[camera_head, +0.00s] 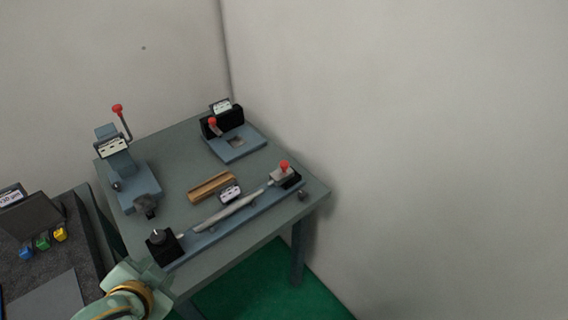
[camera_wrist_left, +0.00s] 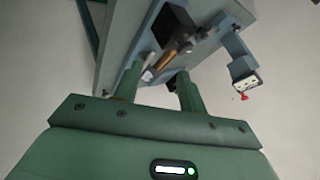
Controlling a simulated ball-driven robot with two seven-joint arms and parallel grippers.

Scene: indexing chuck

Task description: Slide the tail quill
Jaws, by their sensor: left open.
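The tail quill's unit appears to be the grey block (camera_head: 283,176) with a red knob (camera_head: 284,164), at the right end of a blue-grey rail (camera_head: 212,235) on the table. A long pale bar (camera_head: 228,213) lies along the rail between this block and a black block (camera_head: 162,249) with a round knob at the left end. My left arm shows at the lower left of the head view, near the black block; its fingers are not clear there. In the left wrist view my left gripper (camera_wrist_left: 158,80) is open, with no object clearly held between its fingers. My right gripper is not in view.
A lever press (camera_head: 128,180) with a red ball stands at the table's left. A blue plate fixture (camera_head: 238,146) is at the back. A wooden V-block (camera_head: 212,186) lies mid-table. A dark side bench (camera_head: 60,263) holds coloured pieces. Walls stand behind and right.

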